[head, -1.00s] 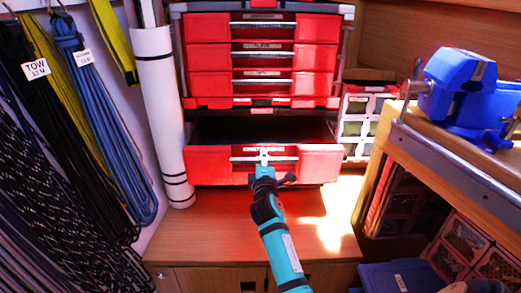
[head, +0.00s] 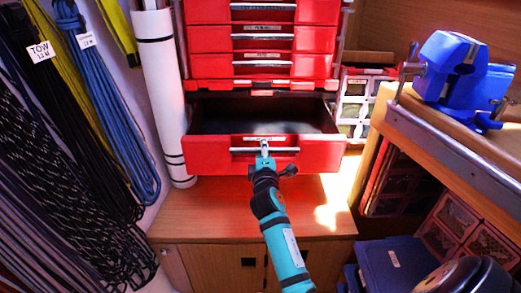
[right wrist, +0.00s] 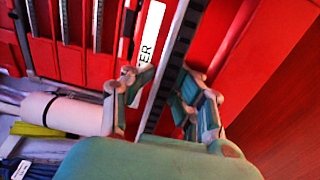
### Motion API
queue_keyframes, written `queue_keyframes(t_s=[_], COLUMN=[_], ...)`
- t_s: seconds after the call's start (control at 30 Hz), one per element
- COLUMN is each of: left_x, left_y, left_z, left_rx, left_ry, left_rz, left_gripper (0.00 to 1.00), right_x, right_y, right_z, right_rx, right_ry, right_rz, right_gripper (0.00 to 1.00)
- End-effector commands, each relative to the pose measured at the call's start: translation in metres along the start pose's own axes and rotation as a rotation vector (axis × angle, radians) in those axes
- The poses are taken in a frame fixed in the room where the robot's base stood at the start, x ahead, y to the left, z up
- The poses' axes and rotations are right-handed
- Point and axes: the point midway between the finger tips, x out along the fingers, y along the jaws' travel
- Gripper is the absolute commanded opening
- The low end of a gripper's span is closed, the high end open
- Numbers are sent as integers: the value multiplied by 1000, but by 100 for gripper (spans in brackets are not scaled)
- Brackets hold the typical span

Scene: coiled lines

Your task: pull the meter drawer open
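The red meter drawer (head: 215,158) is pulled out below the other drawers, and its dark inside (head: 225,118) shows. Its label is too small to read in the head view; in the right wrist view the label (right wrist: 149,35) ends in "ER". My right gripper (head: 264,149) is at the middle of the drawer's pale bar handle (head: 287,148). In the right wrist view my gripper's fingers (right wrist: 172,88) lie on both sides of the handle bar and close on it. My left gripper is in neither view.
More red drawers (head: 215,40) stand shut above. A white roll (head: 160,90) stands close on the left, beside hanging coiled lines (head: 110,120). A bench with a blue vise (head: 455,75) is on the right. The wooden top (head: 200,212) below the drawer is clear.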

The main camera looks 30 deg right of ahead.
Motion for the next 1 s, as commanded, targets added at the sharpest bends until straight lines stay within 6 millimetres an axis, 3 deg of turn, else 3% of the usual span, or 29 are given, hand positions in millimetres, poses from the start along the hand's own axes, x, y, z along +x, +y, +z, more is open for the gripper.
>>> queue_keyframes(t_s=[0.33, 0.7, 1.0], left_x=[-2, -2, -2], left_y=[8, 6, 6], left_z=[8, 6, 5], left_rx=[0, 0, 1], left_ry=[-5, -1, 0], left_rz=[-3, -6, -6], left_gripper=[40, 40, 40], right_x=[-5, -61, -74], right_y=[-2, -1, 0], right_z=[0, -2, -2], right_rx=[1, 0, -1], right_ry=[0, 1, 1], right_rz=[-5, -4, -3], right_gripper=[27, 27, 27])
